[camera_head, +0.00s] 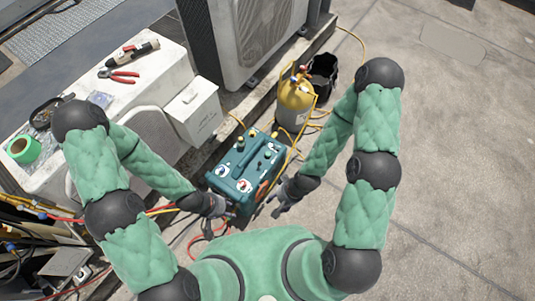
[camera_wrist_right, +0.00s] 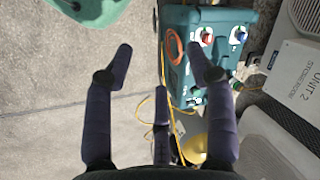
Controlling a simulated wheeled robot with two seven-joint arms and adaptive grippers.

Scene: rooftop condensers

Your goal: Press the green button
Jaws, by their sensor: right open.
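A teal machine (camera_head: 222,185) with a carry handle, round gauges and small knobs on top stands on the ground in the middle of the head view. It also shows at the top of the right wrist view (camera_wrist_right: 177,19). A small green spot (camera_head: 267,154) on its top may be the green button; it is too small to be sure. My left gripper (camera_head: 226,211) is at the machine's near left corner; its fingers are too small to judge. My right gripper (camera_head: 277,199) is just right of the machine, open and empty; its spread fingers fill the right wrist view (camera_wrist_right: 160,62).
A yellow cylinder (camera_head: 294,101) with hoses and a black bucket (camera_head: 323,72) stand behind the machine. A condenser unit (camera_head: 245,40) and a white box (camera_head: 193,111) are behind and left. Red and yellow hoses lie around. The right-hand floor (camera_head: 450,160) is clear.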

